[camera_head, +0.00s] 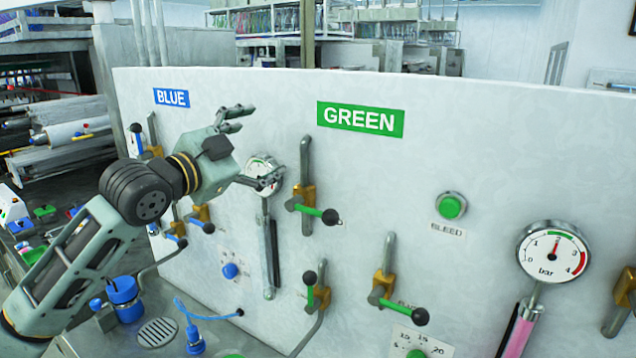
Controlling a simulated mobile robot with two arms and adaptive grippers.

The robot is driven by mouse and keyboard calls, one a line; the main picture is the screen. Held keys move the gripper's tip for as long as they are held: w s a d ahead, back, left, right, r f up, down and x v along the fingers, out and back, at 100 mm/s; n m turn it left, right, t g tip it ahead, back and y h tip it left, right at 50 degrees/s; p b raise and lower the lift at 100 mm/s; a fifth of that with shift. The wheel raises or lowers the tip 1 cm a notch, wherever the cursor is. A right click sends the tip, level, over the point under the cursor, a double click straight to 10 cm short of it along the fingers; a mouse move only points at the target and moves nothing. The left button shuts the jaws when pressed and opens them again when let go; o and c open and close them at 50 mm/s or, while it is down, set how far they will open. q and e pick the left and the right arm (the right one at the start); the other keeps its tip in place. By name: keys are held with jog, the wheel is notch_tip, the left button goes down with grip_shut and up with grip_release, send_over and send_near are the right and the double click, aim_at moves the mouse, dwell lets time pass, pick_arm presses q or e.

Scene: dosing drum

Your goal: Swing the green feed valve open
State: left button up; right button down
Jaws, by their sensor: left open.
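A white panel (470,140) carries a green sign reading GREEN (361,119). Below the sign is a brass valve with a green lever (312,209) that points right, slightly down, to a black knob. A second green-levered brass valve (392,300) sits lower right, its lever also pointing right and down. A third green lever (310,295) stands upright at lower left. No readable label shows which one is the feed valve. My left gripper (248,150) is open and empty, left of the upper green valve and apart from its lever. It partly covers a gauge. My right gripper is out of view.
A BLUE sign (171,97) and blue-handled valves are on the panel's left. A green BLEED button (450,207) and a bar gauge (553,252) are on the right. Blue fittings (124,298) stand on the bench at lower left.

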pick_arm(q)
jog(key=shift+w+a+r, duration=0.1)
jog(key=shift+w+a, duration=0.05)
jog(key=shift+a, duration=0.05)
jog(key=shift+d, duration=0.1)
jog(key=shift+s+d+f, duration=0.3)
jog(key=shift+d+f, duration=0.05)
jog(key=shift+f, duration=0.15)
jog(key=b+v, duration=0.1)
jog(key=v, duration=0.8)
jog(key=shift+b, duration=0.4)
